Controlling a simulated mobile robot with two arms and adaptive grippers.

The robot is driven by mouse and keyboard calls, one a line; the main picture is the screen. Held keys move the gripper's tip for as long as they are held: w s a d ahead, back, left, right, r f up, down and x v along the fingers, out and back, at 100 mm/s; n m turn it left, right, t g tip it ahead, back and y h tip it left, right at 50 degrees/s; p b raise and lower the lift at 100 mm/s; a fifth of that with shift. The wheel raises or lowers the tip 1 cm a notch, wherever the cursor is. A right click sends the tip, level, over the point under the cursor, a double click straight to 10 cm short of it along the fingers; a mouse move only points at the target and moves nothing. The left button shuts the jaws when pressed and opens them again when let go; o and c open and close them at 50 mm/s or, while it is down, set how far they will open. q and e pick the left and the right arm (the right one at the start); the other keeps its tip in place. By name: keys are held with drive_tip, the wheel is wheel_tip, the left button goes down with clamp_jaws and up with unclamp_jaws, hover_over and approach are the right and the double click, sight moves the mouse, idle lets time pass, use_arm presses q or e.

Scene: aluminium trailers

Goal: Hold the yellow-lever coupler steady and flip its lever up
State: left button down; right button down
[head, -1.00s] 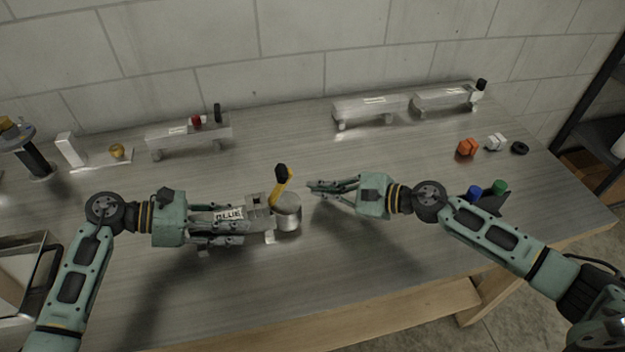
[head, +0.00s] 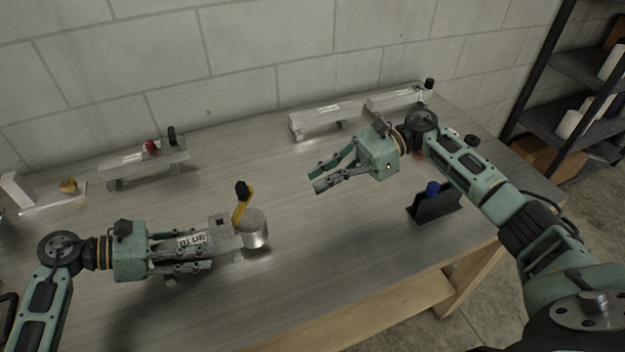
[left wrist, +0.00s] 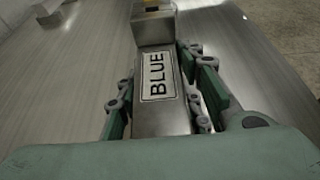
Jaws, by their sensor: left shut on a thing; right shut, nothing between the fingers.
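The yellow-lever coupler (head: 218,223) is a grey metal bar with a "BLUE" label and a round metal cup (head: 253,230) at its right end. Its yellow lever (head: 241,208) stands up steeply with a black tip at the top. My left gripper (head: 205,250) is shut on the coupler's bar, with fingers along both sides. The left wrist view shows the labelled bar (left wrist: 157,113) between the fingers. The lever is cut off at the top there. My right gripper (head: 316,177) is shut and empty, above the table, up and right of the lever and apart from it.
Other aluminium trailers stand along the wall: one with a red part (head: 145,165) at the left, two more at the back right (head: 325,118). A black holder with a blue knob (head: 435,203) stands at the right. The front middle of the table (head: 330,250) is clear.

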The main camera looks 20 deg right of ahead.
sight(248, 203)
drive_tip(key=a, duration=1.1)
drive_tip(key=shift+a+r, duration=0.45)
drive_tip(key=shift+r, duration=0.35)
